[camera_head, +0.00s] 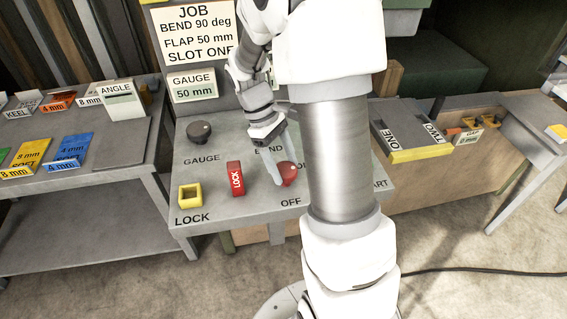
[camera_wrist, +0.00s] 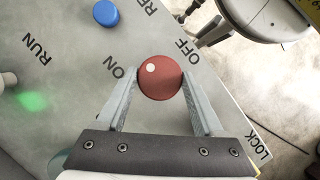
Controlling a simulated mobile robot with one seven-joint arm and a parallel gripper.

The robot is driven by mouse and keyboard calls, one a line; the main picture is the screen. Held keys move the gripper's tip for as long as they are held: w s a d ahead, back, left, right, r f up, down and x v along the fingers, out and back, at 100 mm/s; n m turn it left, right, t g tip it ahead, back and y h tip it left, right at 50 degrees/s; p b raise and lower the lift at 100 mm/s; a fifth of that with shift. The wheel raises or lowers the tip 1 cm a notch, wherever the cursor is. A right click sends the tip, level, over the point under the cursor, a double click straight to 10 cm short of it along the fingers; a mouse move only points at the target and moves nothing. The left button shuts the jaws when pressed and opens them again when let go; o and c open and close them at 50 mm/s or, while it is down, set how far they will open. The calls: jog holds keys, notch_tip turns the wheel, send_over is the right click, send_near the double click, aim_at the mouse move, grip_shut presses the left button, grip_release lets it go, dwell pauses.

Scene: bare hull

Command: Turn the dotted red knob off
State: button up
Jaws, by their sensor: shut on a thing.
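The dotted red knob (camera_head: 289,174) sits on the grey control panel (camera_head: 215,218), above the OFF label in the head view. In the wrist view the round red knob (camera_wrist: 163,82) shows a white dot at its upper left, on the side towards the ON label (camera_wrist: 118,66). The OFF label (camera_wrist: 188,49) lies to its upper right. My gripper (camera_head: 279,180) reaches down onto the knob from above. In the wrist view my gripper's two fingers (camera_wrist: 160,88) press on opposite sides of it. My arm hides the panel's right part in the head view.
The wrist view shows a blue button (camera_wrist: 106,13) and a green glow (camera_wrist: 32,101) near RUN. A slotted tray (camera_head: 420,153) is at right.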

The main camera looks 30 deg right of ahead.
jog(key=shift+c, duration=0.4)
jog(key=shift+m, duration=0.4)
jog(key=m+y+p, duration=0.1)
jog(key=m, duration=0.2)
jog(key=shift+d+r+g, duration=0.1)
jog(key=shift+d+g, duration=0.05)
jog(key=shift+g, duration=0.25)
jog(key=m+y, duration=0.1)
jog(key=m, duration=0.1)
jog(key=m+y+p, duration=0.1)
jog(key=m, duration=0.2)
jog(key=shift+d+m+y, duration=0.15)
jog(key=shift+m+y, duration=0.15)
jog(key=m+t+y, duration=0.1)
jog(key=m, duration=0.3)
jog(key=shift+d+p, duration=0.1)
jog(key=shift+p, duration=0.2)
jog(key=shift+s+m+t+y, duration=0.1)
jog(key=shift+m+t+y, duration=0.25)
jog(key=shift+m, duration=0.75)
jog(key=shift+m+t+y, duration=0.35)
jog(key=shift+m, duration=0.75)
jog(key=o, duration=1.4)
